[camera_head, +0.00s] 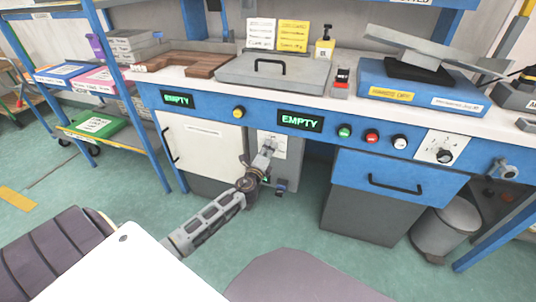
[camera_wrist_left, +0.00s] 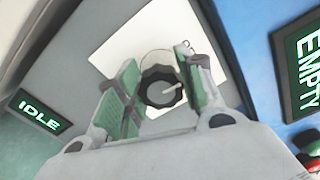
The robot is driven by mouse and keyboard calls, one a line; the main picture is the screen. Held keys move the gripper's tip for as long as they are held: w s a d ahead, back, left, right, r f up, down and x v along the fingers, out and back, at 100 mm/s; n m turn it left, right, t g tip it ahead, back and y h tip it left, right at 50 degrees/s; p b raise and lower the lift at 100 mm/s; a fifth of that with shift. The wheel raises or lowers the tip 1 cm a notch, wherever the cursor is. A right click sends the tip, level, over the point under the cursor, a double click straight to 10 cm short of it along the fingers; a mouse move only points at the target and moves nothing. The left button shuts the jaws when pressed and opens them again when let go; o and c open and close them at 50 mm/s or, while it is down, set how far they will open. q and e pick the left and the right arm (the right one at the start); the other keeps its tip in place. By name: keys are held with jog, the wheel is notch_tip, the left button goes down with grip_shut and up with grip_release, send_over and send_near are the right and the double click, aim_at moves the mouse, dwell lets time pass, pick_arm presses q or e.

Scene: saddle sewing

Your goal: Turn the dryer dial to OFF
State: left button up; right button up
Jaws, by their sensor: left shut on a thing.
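The dial (camera_wrist_left: 162,92) is a dark round knob with a pale pointer line on a white plate, seen in the left wrist view. The pointer slants toward the upper right of that picture. My left gripper (camera_wrist_left: 158,88) has its two green-padded fingers on either side of the dial and is shut on it. In the head view my left gripper (camera_head: 268,150) is at the white plate (camera_head: 280,146) under the right EMPTY display, hiding the dial there. The plate's lettering is not readable. My right gripper is not in view.
An IDLE display (camera_wrist_left: 38,116) and an EMPTY display (camera_wrist_left: 302,62) flank the dial in the left wrist view. Several buttons, including a green one (camera_head: 345,131), line the blue front. Another dial (camera_head: 444,156) is further right. A blue drawer (camera_head: 395,182) stands right of my arm.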

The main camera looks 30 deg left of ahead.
pick_arm(q)
jog(key=shift+n, duration=0.5)
jog(key=o, duration=1)
jog(key=shift+s, duration=0.1)
jog(key=shift+v, duration=5.85)
jog(key=shift+s+a+f, duration=0.1)
